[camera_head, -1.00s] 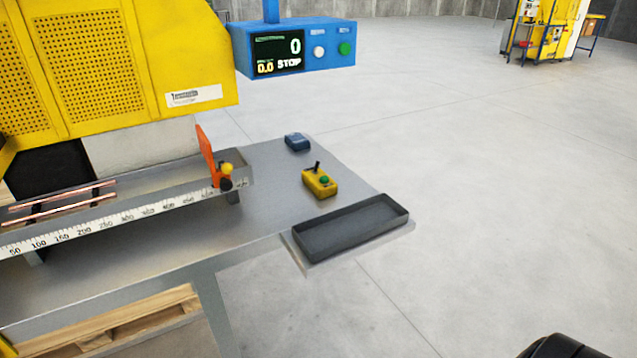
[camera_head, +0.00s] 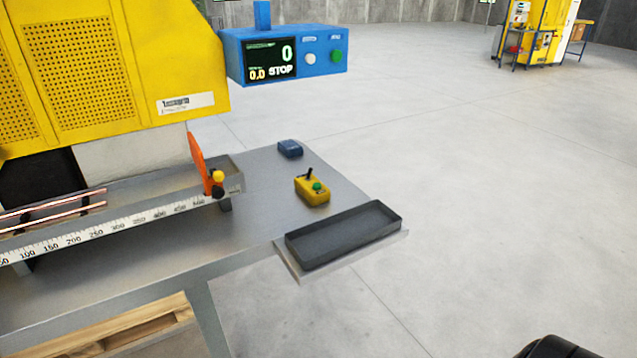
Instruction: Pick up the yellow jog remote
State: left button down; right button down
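The yellow jog remote (camera_head: 312,193) lies on the grey metal table near its right end. It has a green button and a short black lever on top. A black part of my own body shows at the bottom right edge, far from the remote; I cannot tell whether it belongs to a gripper. No gripper fingers are in view. Nothing touches the remote from above.
A dark tray (camera_head: 368,219) sits at the table's right front corner, in front of the remote. A small blue box (camera_head: 290,148) lies behind it. An orange stop plate (camera_head: 197,163) and ruled channel stand left. A blue control box (camera_head: 285,55) hangs above. The floor right is open.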

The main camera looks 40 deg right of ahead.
aim_at(315, 198)
jog(key=i+l, duration=0.15)
jog(key=l, duration=0.25)
jog(key=i+l, duration=0.1)
jog(key=l, duration=0.25)
jog(key=i+l+z, duration=0.1)
jog(key=l, duration=0.3)
jog(key=i+l, duration=0.15)
jog(key=l, duration=0.2)
jog(key=i+l, duration=0.15)
jog(key=l, duration=0.25)
jog(key=l+z, duration=0.1)
jog(key=l, duration=0.2)
jog(key=k+l+z, duration=0.1)
jog(key=l, duration=0.2)
